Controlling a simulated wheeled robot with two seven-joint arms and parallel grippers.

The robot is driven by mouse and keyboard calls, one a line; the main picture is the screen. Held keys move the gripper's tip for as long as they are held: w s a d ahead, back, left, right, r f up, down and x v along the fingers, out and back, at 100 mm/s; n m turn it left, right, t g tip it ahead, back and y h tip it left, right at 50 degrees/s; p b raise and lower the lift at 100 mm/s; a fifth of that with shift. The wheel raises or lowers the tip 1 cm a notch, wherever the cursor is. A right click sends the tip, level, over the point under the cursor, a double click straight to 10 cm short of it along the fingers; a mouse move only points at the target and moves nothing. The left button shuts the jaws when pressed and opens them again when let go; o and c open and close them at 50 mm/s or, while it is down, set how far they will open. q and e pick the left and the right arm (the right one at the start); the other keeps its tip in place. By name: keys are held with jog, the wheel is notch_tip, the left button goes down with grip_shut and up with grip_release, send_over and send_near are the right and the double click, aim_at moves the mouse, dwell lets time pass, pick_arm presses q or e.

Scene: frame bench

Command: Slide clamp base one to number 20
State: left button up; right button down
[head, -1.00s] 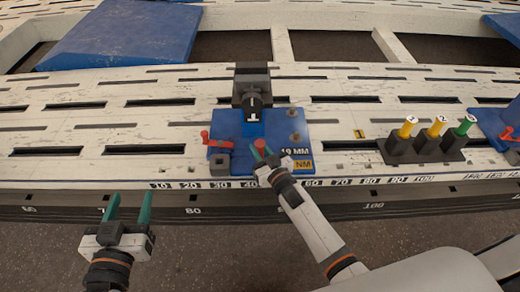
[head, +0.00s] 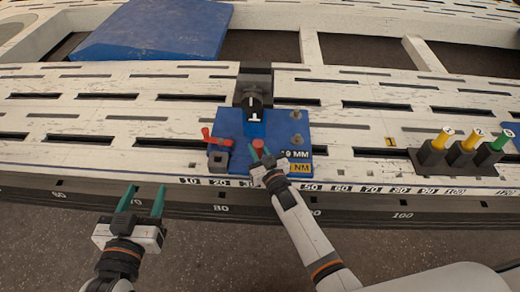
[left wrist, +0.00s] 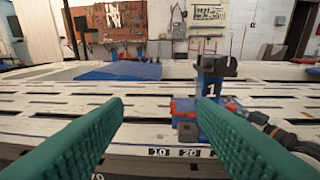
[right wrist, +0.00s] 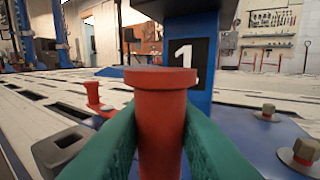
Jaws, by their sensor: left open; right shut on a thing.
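Clamp base one is a blue plate (head: 228,125) on the white slotted bench, with a dark upright post marked 1 (head: 252,90). It also shows at the right of the left wrist view (left wrist: 212,120). Its left edge is near number 20 (head: 217,183) on the scale strip along the bench's front edge. My right gripper (head: 262,155) is shut on the red knob (right wrist: 162,110) at the plate's front. My left gripper (head: 142,188) is open and empty, in front of the bench edge and left of the base.
A red-handled clamp (head: 213,140) sits on the plate's left side. Bolts (head: 296,115) stand on its right. A dark holder (head: 455,160) with yellow and green numbered pegs stands to the right. A blue panel (head: 155,30) lies at the back left. The bench left of the base is clear.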

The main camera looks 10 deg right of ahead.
jog(key=shift+s+d, duration=0.1)
jog(key=shift+d, duration=0.1)
jog(key=c, duration=1.2)
grip_release()
jog(key=shift+c, duration=0.2)
pick_arm(q)
jog(key=shift+s+d, duration=0.1)
jog(key=shift+d, duration=0.15)
pick_arm(e)
jog(key=shift+s+d, duration=0.1)
jog(key=shift+s, duration=0.1)
jog(key=s+p, duration=0.1)
jog(key=s, duration=0.3)
jog(key=shift+s+d+r+p, duration=0.1)
jog(key=shift+d+p, duration=0.3)
pick_arm(q)
jog(key=s+a+f+g+y+p, duration=0.1)
jog(key=s+a+f+g, duration=0.3)
jog(key=s+f+g, duration=0.5)
jog(key=shift+s+a+f+y+p, duration=0.15)
jog(key=shift+f+y+p, duration=0.25)
jog(key=shift+y, duration=0.4)
pick_arm(e)
jog(key=s+d, duration=0.1)
jog(key=s, duration=0.6)
jog(key=shift+s+d, duration=0.15)
jog(key=shift+d, duration=0.05)
